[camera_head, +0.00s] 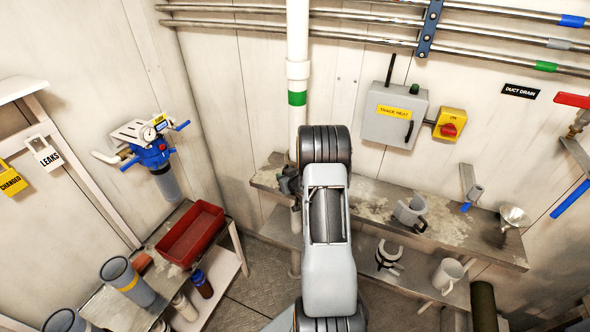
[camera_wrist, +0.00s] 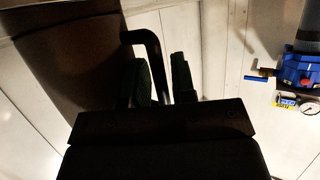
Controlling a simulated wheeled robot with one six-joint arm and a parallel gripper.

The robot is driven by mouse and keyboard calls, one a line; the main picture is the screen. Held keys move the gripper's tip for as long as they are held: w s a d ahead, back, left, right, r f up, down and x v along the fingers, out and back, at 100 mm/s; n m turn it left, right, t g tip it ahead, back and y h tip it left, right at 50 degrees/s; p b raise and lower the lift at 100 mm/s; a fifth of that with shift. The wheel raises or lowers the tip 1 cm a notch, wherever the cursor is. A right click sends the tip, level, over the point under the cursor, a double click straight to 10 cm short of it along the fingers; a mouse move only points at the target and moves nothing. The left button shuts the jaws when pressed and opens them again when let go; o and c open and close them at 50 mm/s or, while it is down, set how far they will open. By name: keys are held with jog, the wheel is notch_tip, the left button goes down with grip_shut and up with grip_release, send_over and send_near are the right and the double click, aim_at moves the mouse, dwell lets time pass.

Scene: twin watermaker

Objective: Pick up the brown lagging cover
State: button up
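A large brown curved piece (camera_wrist: 65,50), which looks like the brown lagging cover, fills the left of the wrist view. A black bent handle (camera_wrist: 152,52) sticks out from its side. My gripper (camera_wrist: 164,84) has its two dark fingers apart, with the handle running down between them. A light strip shows between the handle and the right finger, so the fingers do not look closed on it. In the head view my arm hides the brown cover; only a dark part of my gripper (camera_head: 289,184) shows beside the white pipe.
The white vertical pipe (camera_head: 297,70) stands behind my arm. A worn shelf (camera_head: 455,232) at right carries a grey half-shell with a handle (camera_head: 410,212) and a funnel (camera_head: 514,217). A red tray (camera_head: 191,234) sits on the left bench. A blue filter (camera_head: 152,152) hangs on the left wall.

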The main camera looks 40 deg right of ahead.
jog(key=shift+c, duration=0.4)
grip_shut()
jog(key=shift+r, duration=0.15)
jog(key=shift+r+b, duration=0.3)
jog(key=shift+r, duration=0.35)
notch_tip(320, 180, up, 2)
jog(key=shift+r+b, duration=0.1)
jog(key=shift+b, duration=0.25)
jog(key=s+a+b, duration=0.2)
jog(key=s+a, duration=0.2)
jog(key=a, duration=0.4)
jog(key=s+a+b, duration=0.2)
jog(key=s+a, duration=0.2)
jog(key=a, duration=0.4)
jog(key=shift+s+b, duration=0.3)
jog(key=shift+b, duration=0.05)
